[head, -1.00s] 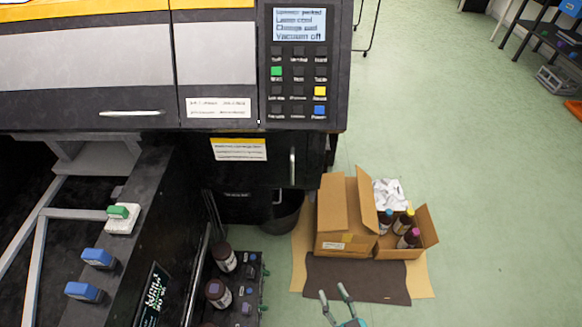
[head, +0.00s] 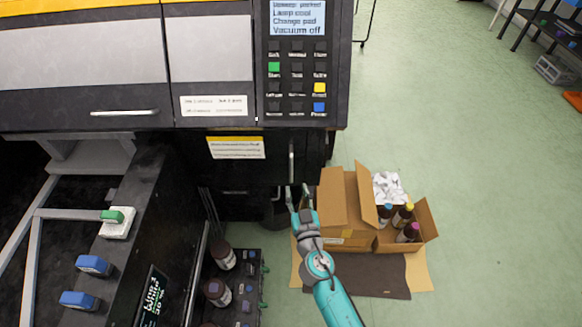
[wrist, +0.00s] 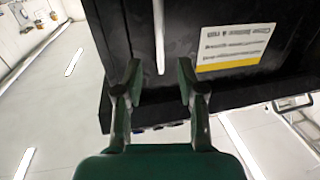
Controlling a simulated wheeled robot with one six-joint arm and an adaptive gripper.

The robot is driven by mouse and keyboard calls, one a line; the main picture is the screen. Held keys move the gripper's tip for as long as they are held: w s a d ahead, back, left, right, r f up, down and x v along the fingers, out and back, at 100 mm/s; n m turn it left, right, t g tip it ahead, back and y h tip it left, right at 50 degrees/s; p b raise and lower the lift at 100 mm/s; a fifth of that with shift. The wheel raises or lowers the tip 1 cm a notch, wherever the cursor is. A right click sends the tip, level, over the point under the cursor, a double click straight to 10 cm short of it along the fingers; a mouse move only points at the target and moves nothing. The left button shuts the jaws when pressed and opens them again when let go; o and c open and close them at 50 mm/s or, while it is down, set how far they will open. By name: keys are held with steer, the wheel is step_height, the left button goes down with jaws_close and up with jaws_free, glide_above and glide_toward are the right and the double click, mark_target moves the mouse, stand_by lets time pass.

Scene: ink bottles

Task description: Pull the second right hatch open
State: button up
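The black hatch (head: 270,172) below the control panel looks shut. It has a thin pale vertical handle (head: 291,158) near its right edge and a white-and-yellow label (head: 236,148). My gripper (head: 297,190) is open near the handle's lower end, in front of the hatch. In the wrist view the handle (wrist: 159,35) comes down from the top, and its end lies between the two open fingers of my gripper (wrist: 159,78). The fingers look apart from the handle on both sides; the depth between them and it is hard to tell. The label (wrist: 236,47) appears upside down there.
An open cardboard box (head: 346,210) with bottles beside it stands right of my gripper on a dark mat (head: 380,278). A dark bin (head: 280,210) sits behind my gripper. A rack of brown bottles (head: 230,300) is at lower left. Green floor is free on the right.

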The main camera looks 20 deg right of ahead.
mark_target(292, 170)
steer(key=w, duration=0.6)
steer(key=w+d, duration=0.1)
steer(key=w, duration=0.2)
steer(key=shift+w+d, duration=0.1)
steer(key=shift+w, duration=0.25)
jaws_close()
